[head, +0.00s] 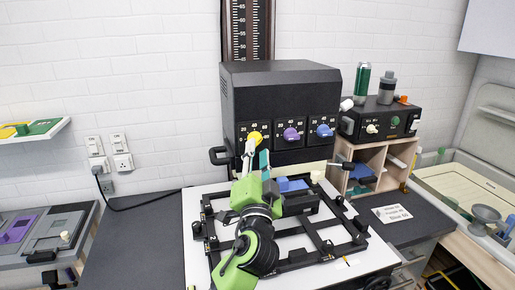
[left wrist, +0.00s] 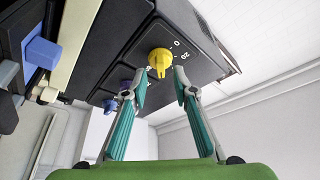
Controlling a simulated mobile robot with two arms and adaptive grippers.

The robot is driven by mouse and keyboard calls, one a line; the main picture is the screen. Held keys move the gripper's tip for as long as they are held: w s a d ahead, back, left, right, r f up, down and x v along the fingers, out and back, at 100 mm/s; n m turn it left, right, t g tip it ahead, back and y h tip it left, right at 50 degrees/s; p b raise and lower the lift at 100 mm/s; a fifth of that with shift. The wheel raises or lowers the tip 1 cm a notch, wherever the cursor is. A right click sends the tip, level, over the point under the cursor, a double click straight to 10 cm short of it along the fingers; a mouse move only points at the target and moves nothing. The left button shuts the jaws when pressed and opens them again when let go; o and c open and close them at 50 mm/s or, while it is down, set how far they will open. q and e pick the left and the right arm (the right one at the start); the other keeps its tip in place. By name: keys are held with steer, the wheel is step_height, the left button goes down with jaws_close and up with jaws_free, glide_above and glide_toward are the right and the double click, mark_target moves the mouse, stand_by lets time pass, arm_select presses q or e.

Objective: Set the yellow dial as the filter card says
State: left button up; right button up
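The yellow dial (head: 255,137) is the leftmost of three dials on the front of the black enlarger head. In the left wrist view, the yellow dial (left wrist: 160,58) shows a raised grip bar, with the marks 0 and 20 beside it. My left gripper (head: 257,154) is just in front of the dial. In the left wrist view, its teal-padded fingers (left wrist: 160,80) are apart, with the dial ahead between their tips and nothing held. A white card (head: 391,213) with small print lies on the right counter; I cannot read it surely. My right gripper is not in view.
A purple dial (head: 291,134) and a blue dial (head: 324,131) sit right of the yellow one. A black handle (head: 219,156) juts out at the head's left. A black easel frame (head: 305,258) lies on the white baseboard (head: 193,252) below.

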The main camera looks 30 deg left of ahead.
arm_select(q)
steer(key=v, duration=0.9)
steer(key=shift+s, duration=0.3)
steer(key=shift+d, duration=0.2)
